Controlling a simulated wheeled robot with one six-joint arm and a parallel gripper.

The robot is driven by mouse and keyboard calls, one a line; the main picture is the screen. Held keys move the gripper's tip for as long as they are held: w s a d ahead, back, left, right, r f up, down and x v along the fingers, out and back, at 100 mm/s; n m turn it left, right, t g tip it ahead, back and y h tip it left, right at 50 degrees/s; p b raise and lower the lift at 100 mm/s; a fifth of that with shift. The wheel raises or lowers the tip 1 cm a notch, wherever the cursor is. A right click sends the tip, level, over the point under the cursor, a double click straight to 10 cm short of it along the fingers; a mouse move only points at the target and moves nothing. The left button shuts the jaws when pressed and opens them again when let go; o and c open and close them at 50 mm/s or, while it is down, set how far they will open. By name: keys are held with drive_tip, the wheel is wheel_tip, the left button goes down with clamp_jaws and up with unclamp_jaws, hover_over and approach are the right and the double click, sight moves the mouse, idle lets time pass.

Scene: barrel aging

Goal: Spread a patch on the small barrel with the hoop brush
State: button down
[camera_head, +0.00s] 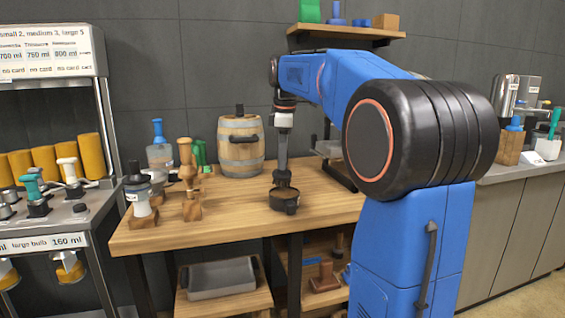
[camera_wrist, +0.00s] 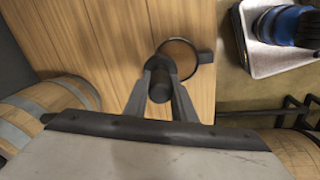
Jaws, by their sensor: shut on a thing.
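The small barrel (camera_head: 240,148) stands upright on the wooden table, pale wood with grey hoops and a dark handle on its side. My gripper (camera_head: 283,178) is right of and in front of it, pointing down. In the wrist view my gripper (camera_wrist: 160,68) is shut on a dark round handle (camera_wrist: 159,88), seen from above, which I take for the hoop brush. Its lower end is hidden, at or in a dark round pot (camera_head: 284,201) with brown inside, also in the wrist view (camera_wrist: 178,58). Whether the brush touches the contents cannot be told.
The wooden table (camera_head: 240,212) carries a blue-topped bottle (camera_head: 159,148), a wooden turned piece (camera_head: 187,165) and a dark-topped white tool (camera_head: 138,193) left of the pot. A steel rack (camera_head: 105,125) stands at left. The table's front edge is close to the pot.

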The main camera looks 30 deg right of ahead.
drive_tip(key=shift+r, duration=2.7)
